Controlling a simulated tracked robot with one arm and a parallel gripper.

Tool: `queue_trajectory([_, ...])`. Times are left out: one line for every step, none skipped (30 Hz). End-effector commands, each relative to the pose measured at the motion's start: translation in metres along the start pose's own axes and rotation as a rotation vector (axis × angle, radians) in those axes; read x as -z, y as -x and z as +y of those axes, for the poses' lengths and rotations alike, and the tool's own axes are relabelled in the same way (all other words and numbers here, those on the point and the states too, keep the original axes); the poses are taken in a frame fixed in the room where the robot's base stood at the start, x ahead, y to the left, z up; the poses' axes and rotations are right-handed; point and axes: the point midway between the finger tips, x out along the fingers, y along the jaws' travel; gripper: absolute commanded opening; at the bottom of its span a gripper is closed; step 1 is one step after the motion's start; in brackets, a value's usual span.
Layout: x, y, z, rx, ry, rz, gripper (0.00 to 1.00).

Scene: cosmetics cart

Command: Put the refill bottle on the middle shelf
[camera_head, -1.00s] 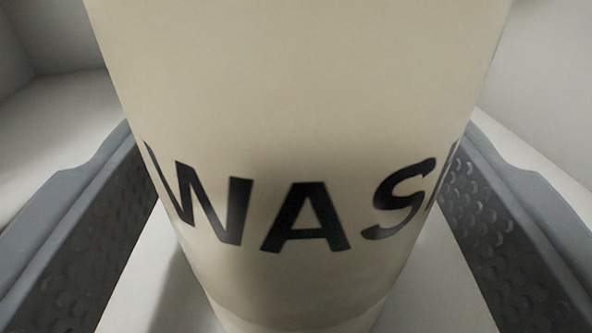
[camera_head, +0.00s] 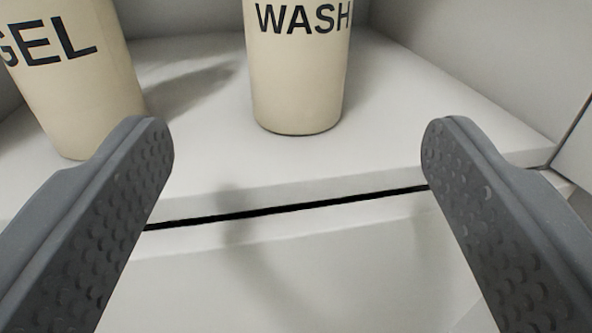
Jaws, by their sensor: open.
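A cream bottle marked WASH (camera_head: 298,75) stands upright on a white shelf (camera_head: 395,130), its top cut off by the frame. A second cream bottle marked GEL (camera_head: 80,95) stands to its left on the same shelf, also cut off at the top. The frames do not show which one is called the refill bottle. My gripper (camera_head: 298,145) is open and empty, its two grey padded fingers wide apart. It is in front of the shelf edge, apart from the WASH bottle. The left finger overlaps the GEL bottle's lower edge in the picture.
A white front panel (camera_head: 300,265) lies below the shelf edge, with a dark narrow gap (camera_head: 285,208) between them. White side walls enclose the shelf at left and right (camera_head: 490,60). There is bare shelf to the right of the WASH bottle.

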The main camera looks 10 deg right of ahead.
Motion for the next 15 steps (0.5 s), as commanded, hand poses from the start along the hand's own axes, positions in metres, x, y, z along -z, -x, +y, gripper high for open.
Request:
queue_trajectory([0.000,0.003,0.000,0.000,0.000,-0.002,0.72])
queue_trajectory([0.000,0.005,0.000,0.000,0.000,-0.002,0.72])
queue_trajectory([0.000,0.006,0.000,0.000,0.000,-0.002,0.72])
queue_trajectory([0.000,0.007,0.000,0.000,0.000,-0.001,0.72])
queue_trajectory([0.000,0.007,0.000,0.000,0.000,-0.002,0.72])
queue_trajectory([0.000,0.008,0.000,0.000,-0.001,-0.001,0.72])
queue_trajectory([0.000,0.008,0.000,0.000,-0.001,-0.001,0.72])
queue_trajectory([0.000,0.008,0.000,0.000,-0.001,-0.001,0.72])
queue_trajectory([0.000,0.008,0.000,0.000,-0.001,-0.001,0.72])
queue_trajectory([0.000,0.008,0.000,0.000,-0.001,-0.001,0.72])
queue_trajectory([0.000,0.008,0.000,0.000,-0.001,-0.001,0.72])
queue_trajectory([0.001,0.007,0.000,0.001,-0.001,-0.001,0.72])
queue_trajectory([0.002,0.007,0.000,0.002,-0.003,-0.001,0.72])
queue_trajectory([0.005,0.007,0.000,0.004,-0.006,-0.001,0.72])
queue_trajectory([0.012,0.007,-0.001,0.010,-0.012,-0.001,0.72])
